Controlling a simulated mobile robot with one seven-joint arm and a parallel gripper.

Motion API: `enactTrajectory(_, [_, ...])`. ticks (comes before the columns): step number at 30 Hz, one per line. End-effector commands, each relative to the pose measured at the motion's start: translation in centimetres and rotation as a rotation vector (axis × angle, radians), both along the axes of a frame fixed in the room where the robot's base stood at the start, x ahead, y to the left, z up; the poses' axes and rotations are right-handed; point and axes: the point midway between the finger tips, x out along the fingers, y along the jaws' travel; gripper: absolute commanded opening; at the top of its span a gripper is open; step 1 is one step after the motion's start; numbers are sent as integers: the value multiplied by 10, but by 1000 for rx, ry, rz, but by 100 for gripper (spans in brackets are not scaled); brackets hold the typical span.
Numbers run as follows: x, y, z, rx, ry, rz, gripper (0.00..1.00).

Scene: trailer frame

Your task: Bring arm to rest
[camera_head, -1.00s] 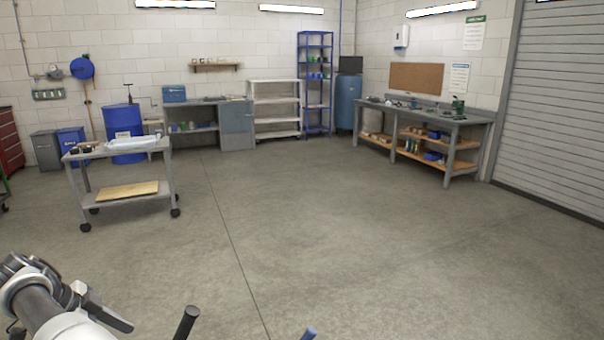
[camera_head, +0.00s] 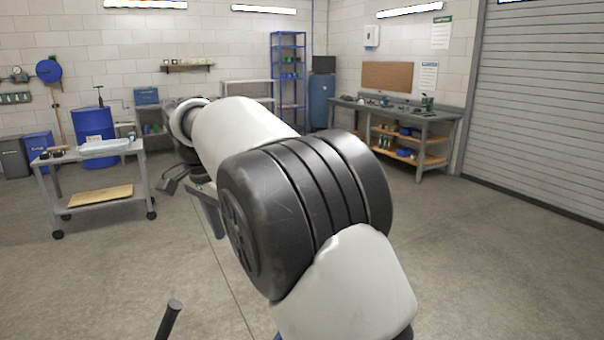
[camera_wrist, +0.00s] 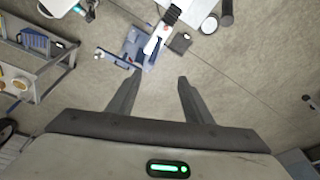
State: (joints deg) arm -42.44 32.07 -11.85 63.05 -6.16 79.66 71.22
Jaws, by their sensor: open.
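My arm rises through the middle of the head view, covering part of the floor and back wall. My gripper (camera_wrist: 159,77) shows in the wrist view with its two dark fingers spread apart. Nothing is between the fingers, and bare concrete floor lies beyond them. In the head view the gripper end is partly hidden behind my arm, so its fingers are hard to make out. No contact between the gripper and any object shows.
A grey wheeled cart (camera_head: 108,193) stands left. A workbench (camera_head: 433,116) with wooden shelves stands back right, near a roller door (camera_head: 540,105). A blue barrel (camera_head: 93,132) stands behind the cart. Floor (camera_head: 480,260) at the right is clear. The wrist view shows shelving (camera_wrist: 50,75) at left.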

Motion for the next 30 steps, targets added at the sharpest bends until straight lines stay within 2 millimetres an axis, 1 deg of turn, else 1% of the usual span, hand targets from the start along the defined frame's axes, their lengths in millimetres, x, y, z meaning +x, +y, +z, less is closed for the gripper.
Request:
enactTrajectory(1, [-5, -36, 18, 26, 2, 25, 46])
enactTrajectory(2, [-10, -54, 26, 38, 1, 50, 46])
enactTrajectory(3, [-18, -78, 35, 52, -3, 84, 46])
enactTrajectory(5, [-32, -111, 47, 70, -12, 136, 46])
enactTrajectory(6, [-44, -132, 52, 79, -22, 171, 46])
enactTrajectory(8, [-64, -162, 59, 89, -42, 225, 46])
enactTrajectory(9, [-80, -180, 61, 90, -57, 262, 46])
enactTrajectory(11, [-104, -205, 62, 88, -82, 317, 46])
enactTrajectory(12, [-120, -220, 61, 83, -99, 353, 46])
enactTrajectory(15, [-159, -248, 52, 58, -140, 433, 46])
enactTrajectory(18, [-189, -266, 41, 26, -172, 494, 46])
enactTrajectory(21, [-214, -279, 28, -7, -196, 543, 46])
enactTrajectory(24, [-235, -289, 14, -42, -216, 584, 46])
enactTrajectory(29, [-264, -301, -10, -103, -240, 640, 46])
enactTrajectory(30, [-268, -303, -5, -112, -243, 650, 46])
